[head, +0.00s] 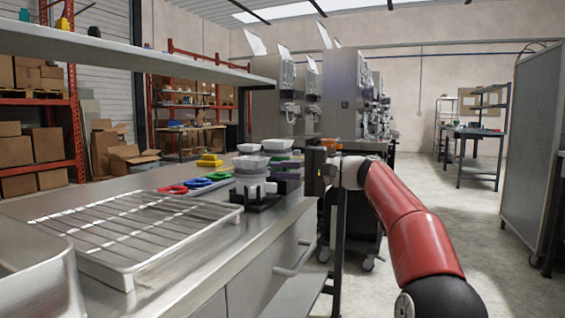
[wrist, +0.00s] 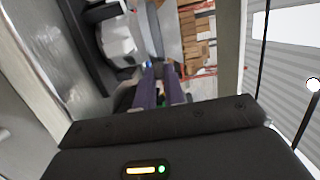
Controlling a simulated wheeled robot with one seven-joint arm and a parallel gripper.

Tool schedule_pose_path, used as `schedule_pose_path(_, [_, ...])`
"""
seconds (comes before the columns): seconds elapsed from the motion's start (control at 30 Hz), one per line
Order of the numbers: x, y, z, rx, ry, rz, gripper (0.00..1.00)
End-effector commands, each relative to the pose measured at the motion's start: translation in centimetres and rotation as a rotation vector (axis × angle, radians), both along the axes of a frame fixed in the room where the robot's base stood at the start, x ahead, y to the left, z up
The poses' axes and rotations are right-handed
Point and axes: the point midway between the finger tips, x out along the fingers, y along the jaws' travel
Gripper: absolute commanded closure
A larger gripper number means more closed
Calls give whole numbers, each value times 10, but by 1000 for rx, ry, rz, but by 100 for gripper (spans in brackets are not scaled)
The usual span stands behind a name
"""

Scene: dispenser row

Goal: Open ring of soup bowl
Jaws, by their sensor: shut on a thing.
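White soup bowls (head: 250,163) sit stacked on a holder with a black base (head: 258,200) at the counter's right edge. Another white bowl (head: 278,145) shows just behind. My gripper (head: 279,170) reaches in from the right at the holder's height, its purple fingers beside the bowls. In the wrist view my gripper's two purple fingers (wrist: 160,88) are close together, shut on what seems to be the ring, mostly hidden between them. A white rounded part (wrist: 118,40) with a black bracket lies just left of the fingertips there.
Red (head: 172,189), blue (head: 196,182) and green (head: 218,176) pieces lie on the steel counter left of the holder. A wire rack tray (head: 140,228) fills the near counter. A shelf (head: 130,55) overhangs at upper left. Floor right of my arm is open.

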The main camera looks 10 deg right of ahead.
Motion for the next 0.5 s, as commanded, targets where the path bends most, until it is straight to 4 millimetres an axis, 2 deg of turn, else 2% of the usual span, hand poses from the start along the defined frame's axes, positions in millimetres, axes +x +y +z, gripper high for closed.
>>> schedule_pose_path(0.2, [0, -1, -1, -1, 0, -2, 100])
schedule_pose_path(0.23, [0, -1, -1, -1, 0, -2, 88])
schedule_pose_path(0.4, [0, -1, -1, -1, 0, -2, 66])
schedule_pose_path(0.5, [0, -1, -1, -1, 0, -2, 66])
